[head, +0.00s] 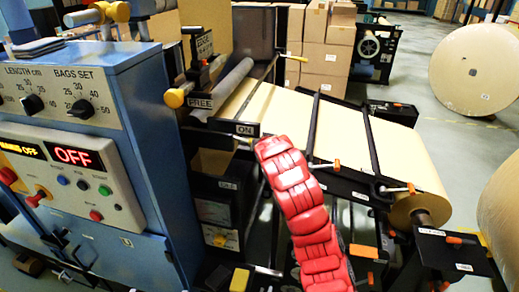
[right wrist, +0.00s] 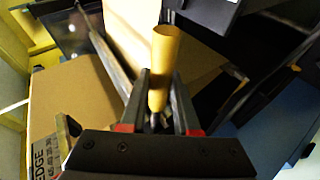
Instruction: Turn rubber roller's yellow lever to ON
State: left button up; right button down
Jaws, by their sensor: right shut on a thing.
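The yellow lever (right wrist: 165,62) stands between the two dark fingers of my right gripper (right wrist: 161,100) in the right wrist view. The gripper is shut on the lever's lower part, and its upper part sticks out beyond the fingers. In the head view my red right arm reaches up to the ON plate (head: 245,128). The gripper and most of the lever are hard to make out there. A FREE plate (head: 200,102) sits farther left, below the grey roller (head: 222,82). My left gripper is not in view.
A blue control cabinet (head: 140,80) with a panel reading OFF (head: 73,156) stands close at left. Brown paper web (head: 285,110) runs past black rails to a roll (head: 420,208) at right. Stacked cartons (head: 328,50) and a large paper roll (head: 475,68) stand behind.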

jog(key=shift+r+n+h+p, duration=0.4)
jog(key=shift+r+h+p, duration=0.15)
jog(key=shift+r, duration=0.45)
jog(key=c, duration=0.7)
grip_release()
jog(key=shift+w+g, duration=0.1)
jog(key=shift+g, duration=0.2)
jog(key=shift+o, duration=0.2)
